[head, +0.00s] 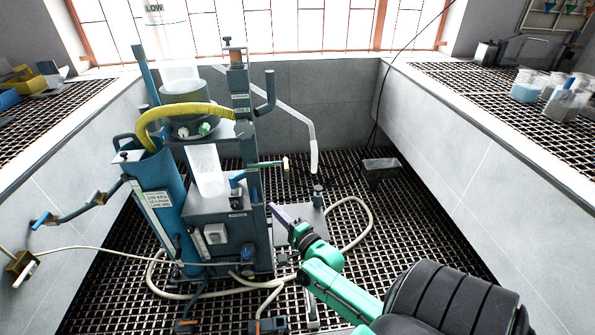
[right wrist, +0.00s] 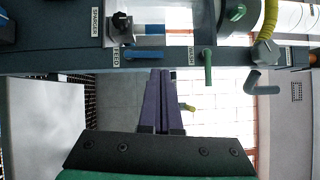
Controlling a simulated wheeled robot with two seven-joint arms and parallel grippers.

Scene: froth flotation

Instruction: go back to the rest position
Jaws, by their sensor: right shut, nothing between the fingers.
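My right gripper (head: 275,208) is in the middle of the head view, at the end of my green and black arm, which comes in from the lower right. Its purple fingers are together with nothing between them. They point up and left, in front of the right side of the flotation machine. In the right wrist view the shut purple fingers (right wrist: 162,100) reach up toward a dark beam with labels "SPARGER", "FEED" and "WASH". I cannot tell whether they touch it. My left gripper is not in view.
The blue-grey flotation machine (head: 216,258) stands left of my right gripper, with a yellow hose (head: 180,110) and white tubing (head: 367,207). A dark bin (head: 380,170) sits on the grating further back. Grating-topped benches flank both sides; jars (head: 525,87) stand on the right one.

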